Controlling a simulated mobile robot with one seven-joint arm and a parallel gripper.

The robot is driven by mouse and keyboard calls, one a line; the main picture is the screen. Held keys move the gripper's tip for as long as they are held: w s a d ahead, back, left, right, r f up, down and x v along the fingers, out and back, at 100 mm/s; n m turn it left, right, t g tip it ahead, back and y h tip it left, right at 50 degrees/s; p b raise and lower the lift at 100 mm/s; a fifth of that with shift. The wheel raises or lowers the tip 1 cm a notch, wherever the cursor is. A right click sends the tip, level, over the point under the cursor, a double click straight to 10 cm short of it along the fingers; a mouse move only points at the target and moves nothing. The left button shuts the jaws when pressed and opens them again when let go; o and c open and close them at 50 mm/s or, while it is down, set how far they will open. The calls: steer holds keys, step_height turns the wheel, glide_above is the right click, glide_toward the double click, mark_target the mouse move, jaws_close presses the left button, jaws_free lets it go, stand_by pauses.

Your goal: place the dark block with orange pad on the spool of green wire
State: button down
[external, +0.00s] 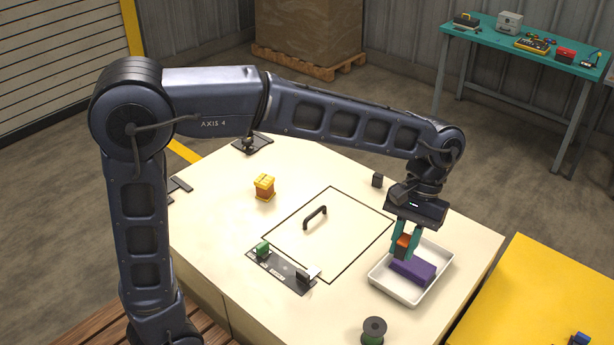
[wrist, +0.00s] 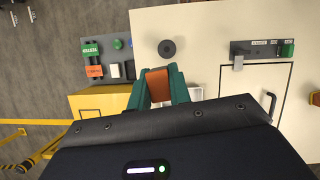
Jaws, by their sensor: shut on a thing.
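My gripper (external: 405,242), with teal fingers, is shut on the dark block with orange pad (external: 403,248). The block is upright over the white tray (external: 408,299); I cannot tell if it clears the purple block (external: 413,269) beside it. In the wrist view the orange pad (wrist: 157,84) shows between my fingers (wrist: 158,88). The spool of green wire (external: 373,331) stands upright on the cream table near its front edge, in front of the tray and apart from it. The wrist view shows its dark round top (wrist: 166,48), with nothing on it.
A dark panel (external: 284,274) with a green block lies left of the tray. A black handle (external: 315,217) sits inside an outlined square. An orange-yellow block (external: 264,187) and a small black block (external: 377,180) stand farther back. A yellow table (external: 520,285) is at the right.

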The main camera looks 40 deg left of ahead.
steer(key=m, duration=0.1)
glide_above(371, 331)
steer(key=w, duration=0.2)
steer(key=f, duration=0.1)
steer(key=shift+m+y, duration=0.3)
steer(key=f, duration=1.9)
steer(key=shift+s+f, duration=0.25)
steer(key=shift+s, duration=0.05)
steer(key=shift+f, duration=0.15)
steer(key=c, duration=1.3)
jaws_free()
